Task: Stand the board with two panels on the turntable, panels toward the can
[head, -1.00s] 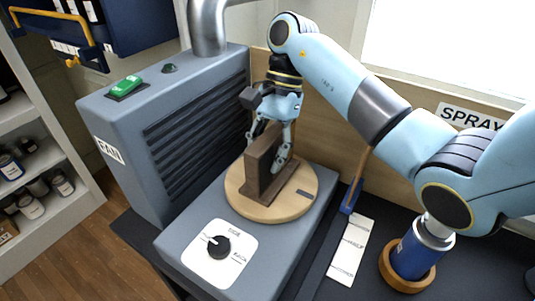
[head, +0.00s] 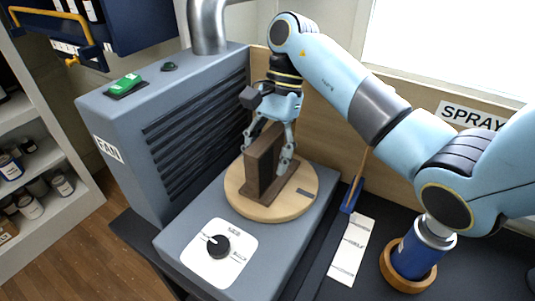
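The dark brown board (head: 262,164) stands upright on its foot on the round wooden turntable (head: 238,198). I cannot make out its two panels in this view. My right gripper (head: 267,152) reaches down over the board from above. Its fingers are spread, one on each side of the board, with a gap visible at the right finger. My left gripper is not in view.
A grey fan housing (head: 140,150) with a slatted front stands left of the turntable. A black knob (head: 218,245) on a white plate is in front of it. A blue-handled brush (head: 352,195) leans at the back panel, and a white strip (head: 350,248) lies nearby.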

